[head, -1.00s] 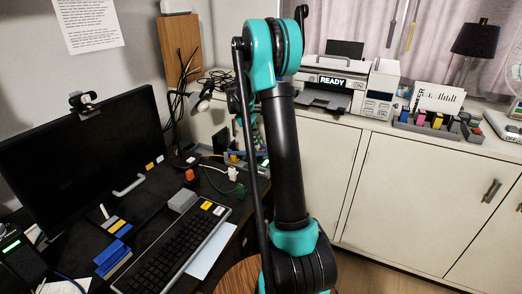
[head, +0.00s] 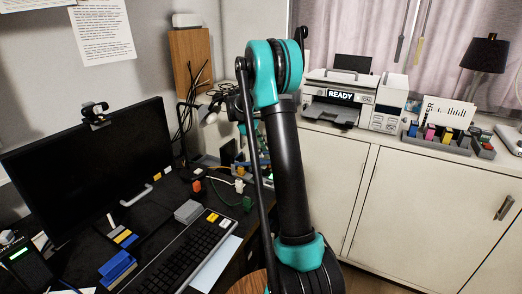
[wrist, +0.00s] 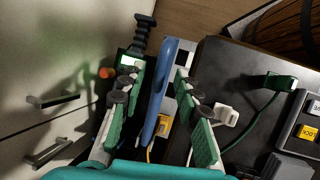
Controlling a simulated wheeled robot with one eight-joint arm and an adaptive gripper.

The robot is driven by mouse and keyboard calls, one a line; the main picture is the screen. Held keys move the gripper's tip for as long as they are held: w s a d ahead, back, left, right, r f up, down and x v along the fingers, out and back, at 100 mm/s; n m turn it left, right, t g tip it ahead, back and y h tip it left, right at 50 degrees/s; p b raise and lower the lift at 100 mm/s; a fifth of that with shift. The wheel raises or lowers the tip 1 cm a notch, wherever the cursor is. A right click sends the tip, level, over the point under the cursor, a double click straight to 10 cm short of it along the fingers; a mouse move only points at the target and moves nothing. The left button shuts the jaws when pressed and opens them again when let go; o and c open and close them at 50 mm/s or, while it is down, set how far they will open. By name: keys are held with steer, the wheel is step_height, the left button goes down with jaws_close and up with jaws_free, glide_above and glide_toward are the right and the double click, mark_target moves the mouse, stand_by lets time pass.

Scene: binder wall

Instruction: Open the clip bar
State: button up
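My gripper (wrist: 158,75) is open in the wrist view, its two green-padded fingers apart. A long blue bar-like piece (wrist: 160,90) stands upright between the fingers, with a gap visible on both sides. I cannot tell for sure whether this is the clip bar; no other piece is clearly one. Beyond the left finger is a dark device with a lit green display (wrist: 130,61) and a black ribbed handle (wrist: 144,32). In the head view my arm hides most of the gripper and the blue piece.
White cabinets (head: 415,210) with metal handles stand at the right. The desk holds a monitor (head: 90,165), a keyboard (head: 185,255) and a blue stapler-like object (head: 117,268). Cables and a white plug (wrist: 226,115) lie right of the fingers. A printer (head: 340,98) stands at the back.

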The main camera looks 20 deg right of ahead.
step_height(320, 180, up, 10)
stand_by(0.5)
